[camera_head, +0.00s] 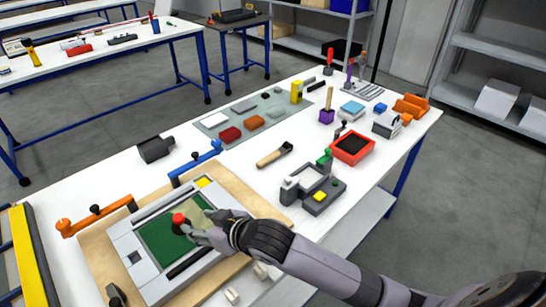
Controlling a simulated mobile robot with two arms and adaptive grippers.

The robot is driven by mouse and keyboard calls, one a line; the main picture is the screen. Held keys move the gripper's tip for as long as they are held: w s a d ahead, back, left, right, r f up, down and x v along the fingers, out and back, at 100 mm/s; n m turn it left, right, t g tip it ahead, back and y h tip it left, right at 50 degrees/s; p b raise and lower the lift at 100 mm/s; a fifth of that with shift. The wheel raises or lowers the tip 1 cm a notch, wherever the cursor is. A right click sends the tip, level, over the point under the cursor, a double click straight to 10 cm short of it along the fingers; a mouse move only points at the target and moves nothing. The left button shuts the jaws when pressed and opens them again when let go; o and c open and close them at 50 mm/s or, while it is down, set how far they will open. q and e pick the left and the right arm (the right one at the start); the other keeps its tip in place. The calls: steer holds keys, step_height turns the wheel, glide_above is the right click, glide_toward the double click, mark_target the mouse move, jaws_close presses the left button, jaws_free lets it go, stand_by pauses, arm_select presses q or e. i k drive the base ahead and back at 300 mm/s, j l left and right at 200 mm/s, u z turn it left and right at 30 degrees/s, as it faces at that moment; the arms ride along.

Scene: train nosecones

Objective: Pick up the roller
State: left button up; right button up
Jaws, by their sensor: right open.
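My right gripper (192,230) reaches in from the lower right, over the green panel (158,246) of a grey-framed plate. Its fingers are open. A small red-topped piece (178,218) is right at the fingertips; I cannot tell whether they touch it. Which object is the roller is not certain from this view. A dark bar (187,264) lies on the frame just below the gripper. A wooden-handled tool with a dark head (275,155) lies on the white table farther back. My left gripper is not in view.
The plate lies on a wooden board (92,254) with orange (95,216) and blue (195,163) clamps. A grey device (312,188) and a red tray (352,159) stand to the right. A mat (222,142) holds several blocks. White table around the wooden-handled tool is clear.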

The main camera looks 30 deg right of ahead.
mark_target(287, 146)
steer(key=i+l+u, duration=0.25)
steer(key=l+u, duration=0.55)
steer(key=l, duration=0.25)
